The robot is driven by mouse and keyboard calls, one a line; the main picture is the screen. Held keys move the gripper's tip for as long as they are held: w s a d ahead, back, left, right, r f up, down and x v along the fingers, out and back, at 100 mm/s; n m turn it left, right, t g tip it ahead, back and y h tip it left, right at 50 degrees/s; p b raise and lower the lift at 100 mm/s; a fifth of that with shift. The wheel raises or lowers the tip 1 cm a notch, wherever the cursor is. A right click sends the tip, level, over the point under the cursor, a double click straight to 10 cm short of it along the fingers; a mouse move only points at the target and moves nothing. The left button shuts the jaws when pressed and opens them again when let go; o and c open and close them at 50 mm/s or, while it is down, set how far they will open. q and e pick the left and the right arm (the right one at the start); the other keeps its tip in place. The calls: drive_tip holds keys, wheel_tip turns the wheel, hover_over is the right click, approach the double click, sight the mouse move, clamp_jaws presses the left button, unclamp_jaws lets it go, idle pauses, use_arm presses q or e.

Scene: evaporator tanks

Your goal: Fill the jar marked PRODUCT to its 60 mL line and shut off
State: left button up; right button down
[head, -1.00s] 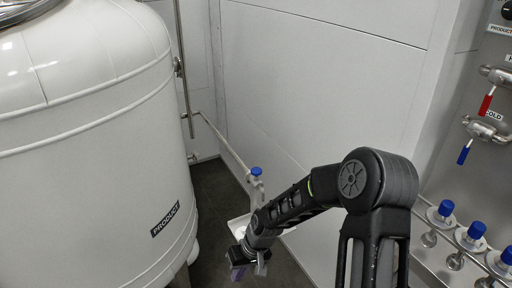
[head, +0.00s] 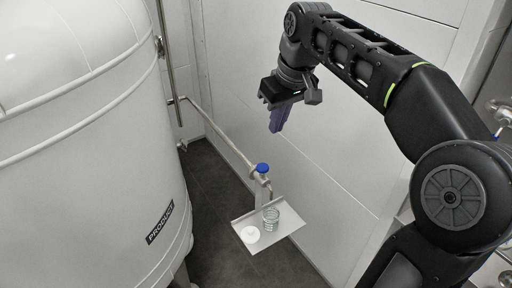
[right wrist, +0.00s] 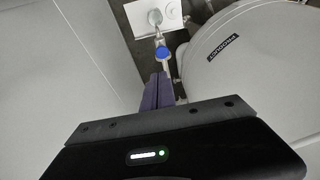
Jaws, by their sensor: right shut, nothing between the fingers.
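A small clear glass jar (head: 271,219) stands on a metal tray (head: 287,229) under a sampling tap with a blue knob (head: 262,168). No label or fill line can be read on the jar, and I cannot tell its liquid level. A white tank at left carries a PRODUCT label (head: 160,222). My right gripper (head: 278,118) is shut and empty, above the tap and apart from it. In the right wrist view its fingers (right wrist: 158,90) point towards the blue knob (right wrist: 162,53). My left gripper is not in view.
A white round disc (head: 250,234), perhaps a lid, lies on the tray beside the jar. A thin pipe (head: 222,134) runs from the back to the tap. The wall panel stands close on the right, the tank on the left.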

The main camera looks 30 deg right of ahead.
drive_tip(key=p, duration=0.1)
approach(266, 166)
drive_tip(key=x, duration=0.5)
drive_tip(key=shift+w, duration=0.25)
drive_tip(key=shift+f+p, duration=0.3)
drive_tip(key=shift+f, duration=0.45)
